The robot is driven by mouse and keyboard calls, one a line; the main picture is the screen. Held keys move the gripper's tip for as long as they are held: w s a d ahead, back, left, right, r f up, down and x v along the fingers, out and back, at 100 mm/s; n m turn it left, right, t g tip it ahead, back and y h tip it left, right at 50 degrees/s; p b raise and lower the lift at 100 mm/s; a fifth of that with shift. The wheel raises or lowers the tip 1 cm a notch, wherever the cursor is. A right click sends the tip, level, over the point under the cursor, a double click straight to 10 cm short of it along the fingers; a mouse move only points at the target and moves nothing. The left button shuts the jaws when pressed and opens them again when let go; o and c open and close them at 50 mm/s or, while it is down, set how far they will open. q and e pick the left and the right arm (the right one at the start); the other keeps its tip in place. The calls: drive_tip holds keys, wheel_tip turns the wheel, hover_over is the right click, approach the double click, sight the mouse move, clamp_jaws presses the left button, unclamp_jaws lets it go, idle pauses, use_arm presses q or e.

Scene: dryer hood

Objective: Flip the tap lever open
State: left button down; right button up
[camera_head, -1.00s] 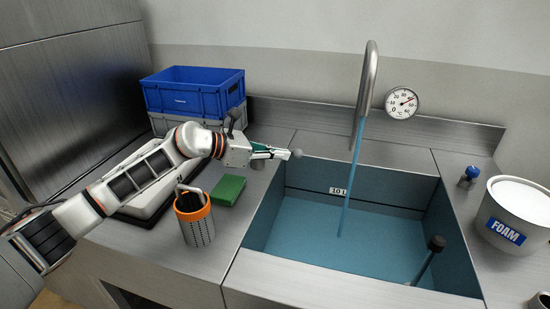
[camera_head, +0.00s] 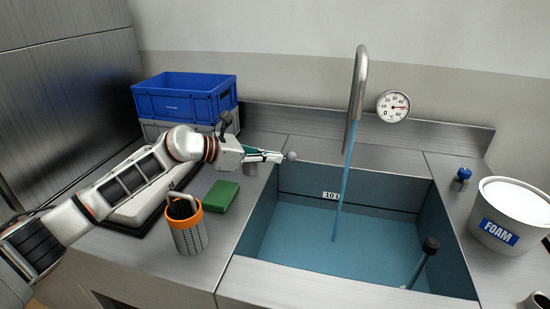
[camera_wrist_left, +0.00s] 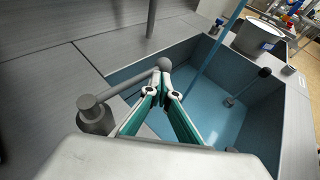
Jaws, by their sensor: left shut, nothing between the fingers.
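The tap lever is a grey rod with a round ball end (camera_head: 291,155). In the left wrist view the lever (camera_wrist_left: 128,82) runs from a round pivot post (camera_wrist_left: 95,115) to its ball by the sink edge. My left gripper (camera_head: 281,156) is shut and empty, its fingertips (camera_wrist_left: 163,76) close beside the ball end; I cannot tell whether they touch. In the head view the gripper hides most of the rod. A blue stream of water (camera_head: 344,185) falls from the curved tap spout (camera_head: 359,75) into the sink (camera_head: 340,262). My right gripper is not in view.
A blue crate (camera_head: 185,105) stands behind my left arm. A green sponge (camera_head: 221,196) and a perforated cup with an orange rim (camera_head: 189,238) are left of the sink. A black-knobbed rod (camera_head: 430,246) stands in the sink. A FOAM bucket (camera_head: 508,215) is at the right.

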use_arm(q)
drive_tip(key=v, duration=1.1)
drive_tip(key=shift+s+a, duration=0.1)
drive_tip(key=shift+a, duration=0.05)
